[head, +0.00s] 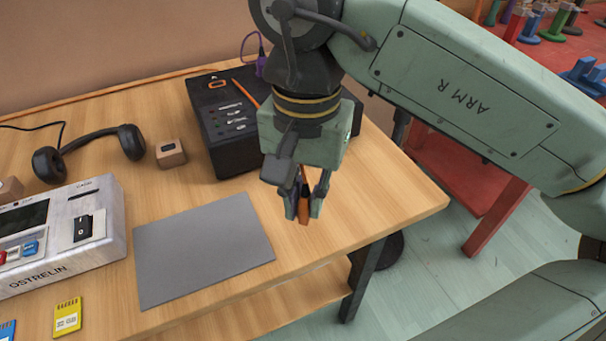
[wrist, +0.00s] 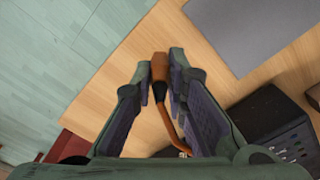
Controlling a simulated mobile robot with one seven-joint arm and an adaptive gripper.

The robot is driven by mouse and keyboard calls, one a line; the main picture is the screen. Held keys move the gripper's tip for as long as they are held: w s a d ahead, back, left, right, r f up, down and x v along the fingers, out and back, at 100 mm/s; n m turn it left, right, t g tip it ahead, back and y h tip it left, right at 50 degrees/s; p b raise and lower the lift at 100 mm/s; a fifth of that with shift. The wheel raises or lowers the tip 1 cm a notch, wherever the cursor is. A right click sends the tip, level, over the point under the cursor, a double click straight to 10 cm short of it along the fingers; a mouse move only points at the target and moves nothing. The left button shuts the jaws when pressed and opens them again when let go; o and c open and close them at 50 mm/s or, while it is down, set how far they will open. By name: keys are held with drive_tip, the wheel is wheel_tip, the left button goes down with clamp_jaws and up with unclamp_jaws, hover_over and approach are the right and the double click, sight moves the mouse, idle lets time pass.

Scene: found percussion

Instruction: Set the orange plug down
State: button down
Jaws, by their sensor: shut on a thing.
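My gripper (head: 304,205) is shut on the orange plug (head: 304,213), near the right front part of the wooden table (head: 345,215). In the wrist view the orange plug (wrist: 159,68) sits between the two fingertips of my gripper (wrist: 160,75). An orange cable runs back from it between the fingers. In the head view the fingers and wrist hide most of the plug. Bare tabletop shows beneath and around the plug; I cannot tell how high above it the plug is.
A grey mat (head: 205,248) lies to the left. Further left are an Ostrelin machine (head: 62,236), headphones (head: 88,152), a small wooden block (head: 170,153) and a yellow card (head: 67,316). The table's right edge is close.

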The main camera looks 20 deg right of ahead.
drive_tip(key=w, duration=0.1)
drive_tip(key=w+d, duration=0.2)
drive_tip(key=w, duration=0.1)
drive_tip(key=shift+w+d+f+p, duration=0.1)
drive_tip(key=shift+f+p, duration=0.05)
drive_tip(key=shift+p, duration=0.15)
drive_tip(key=f, duration=0.3)
drive_tip(key=shift+w+d, duration=0.15)
drive_tip(key=shift+w, duration=0.1)
drive_tip(key=shift+f, duration=0.35)
drive_tip(key=shift+f, duration=0.2)
drive_tip(key=c, duration=1.6)
unclamp_jaws()
wheel_tip(320, 180, up, 12)
drive_tip(key=shift+r, duration=0.25)
